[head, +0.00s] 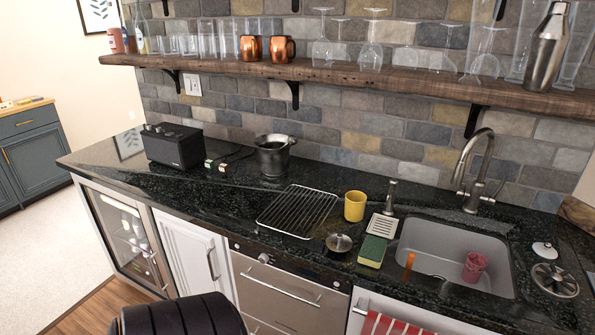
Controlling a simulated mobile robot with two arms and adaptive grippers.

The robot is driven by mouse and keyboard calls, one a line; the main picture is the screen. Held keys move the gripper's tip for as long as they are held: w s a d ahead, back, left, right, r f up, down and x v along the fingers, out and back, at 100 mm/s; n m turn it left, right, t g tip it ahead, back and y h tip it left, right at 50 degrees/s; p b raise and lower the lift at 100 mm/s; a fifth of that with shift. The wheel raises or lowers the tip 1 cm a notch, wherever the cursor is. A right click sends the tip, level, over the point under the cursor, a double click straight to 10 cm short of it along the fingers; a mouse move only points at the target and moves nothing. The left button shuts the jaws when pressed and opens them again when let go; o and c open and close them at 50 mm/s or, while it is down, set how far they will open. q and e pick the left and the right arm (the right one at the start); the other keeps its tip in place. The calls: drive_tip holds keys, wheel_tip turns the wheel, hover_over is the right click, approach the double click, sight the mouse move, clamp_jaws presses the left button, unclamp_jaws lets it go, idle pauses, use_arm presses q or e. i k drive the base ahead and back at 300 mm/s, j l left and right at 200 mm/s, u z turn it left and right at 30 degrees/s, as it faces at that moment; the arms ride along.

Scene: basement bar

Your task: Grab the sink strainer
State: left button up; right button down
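A round metal piece with a spoked, open-looking top (555,279) lies on the dark counter to the right of the sink and looks like a sink strainer. A smaller round metal piece with a knob on top (339,243) lies on the counter left of the sponge. It could also be a strainer; I cannot tell for certain which one is. The grey sink (440,247) is set into the counter between them. Neither of my grippers is in view.
A white-and-metal stopper (543,250) sits behind the spoked piece. A green-yellow sponge (372,251), yellow mug (355,206), soap dish (382,226) and wire rack (298,211) crowd the counter.

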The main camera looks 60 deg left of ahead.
sight(337, 243)
drive_tip(key=u, duration=1.6)
drive_tip(key=i+j+z, duration=0.1)
drive_tip(key=j, duration=0.15)
